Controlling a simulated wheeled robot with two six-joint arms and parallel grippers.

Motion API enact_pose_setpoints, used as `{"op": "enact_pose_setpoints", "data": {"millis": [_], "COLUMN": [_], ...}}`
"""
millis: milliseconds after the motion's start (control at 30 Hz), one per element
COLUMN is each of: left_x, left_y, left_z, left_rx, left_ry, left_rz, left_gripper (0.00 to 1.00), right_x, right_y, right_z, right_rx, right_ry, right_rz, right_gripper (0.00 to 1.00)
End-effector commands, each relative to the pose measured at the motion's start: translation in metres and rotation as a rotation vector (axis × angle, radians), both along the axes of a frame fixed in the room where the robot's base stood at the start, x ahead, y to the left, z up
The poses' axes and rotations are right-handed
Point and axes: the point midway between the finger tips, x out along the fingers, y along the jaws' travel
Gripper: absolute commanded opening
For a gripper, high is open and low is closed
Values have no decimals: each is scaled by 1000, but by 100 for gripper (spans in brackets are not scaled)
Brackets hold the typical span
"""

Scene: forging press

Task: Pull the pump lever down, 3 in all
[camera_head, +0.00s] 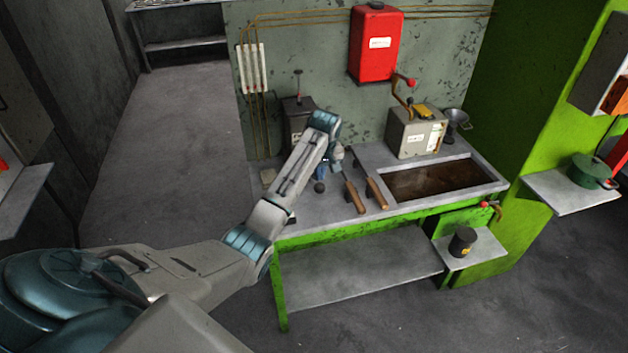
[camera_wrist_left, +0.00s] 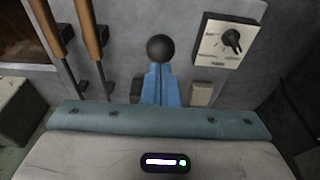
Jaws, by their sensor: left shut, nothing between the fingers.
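A black ball knob (camera_head: 319,187) shows just in front of my left gripper (camera_head: 320,175), over the bench's left part. In the left wrist view the ball (camera_wrist_left: 160,48) sits right at the tips of my blue fingers (camera_wrist_left: 160,72), which are closed together. The ball appears to be the end of the pump lever; its rod is hidden, and I cannot tell whether the fingers touch it. Nothing is between the fingers. My right gripper is not in view.
Two wooden handles (camera_head: 355,196) (camera_head: 377,192) lie beside the knob, to its right. A grey crank box (camera_head: 412,140) and a dark trough (camera_head: 435,180) are farther right on the bench. A red tank (camera_head: 376,45) hangs behind. A dial panel (camera_wrist_left: 228,40) shows in the wrist view.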

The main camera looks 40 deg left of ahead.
Motion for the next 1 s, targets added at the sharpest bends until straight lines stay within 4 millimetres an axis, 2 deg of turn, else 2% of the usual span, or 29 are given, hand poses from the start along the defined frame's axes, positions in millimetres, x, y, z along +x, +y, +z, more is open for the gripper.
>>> {"op": "enact_pose_setpoints", "data": {"millis": [567, 1000], "left_x": [0, -6], "left_y": [0, -6], "left_z": [-2, -41], "left_rx": [-1, 0], "left_ry": [1, 2], "left_rz": [0, -1], "left_gripper": [0, 0], "right_x": [0, 0], "right_y": [4, 4], "right_z": [-1, -6], "right_rx": [4, 4], "right_ry": [0, 0], "right_rz": [-2, -2], "right_gripper": [36, 36]}}
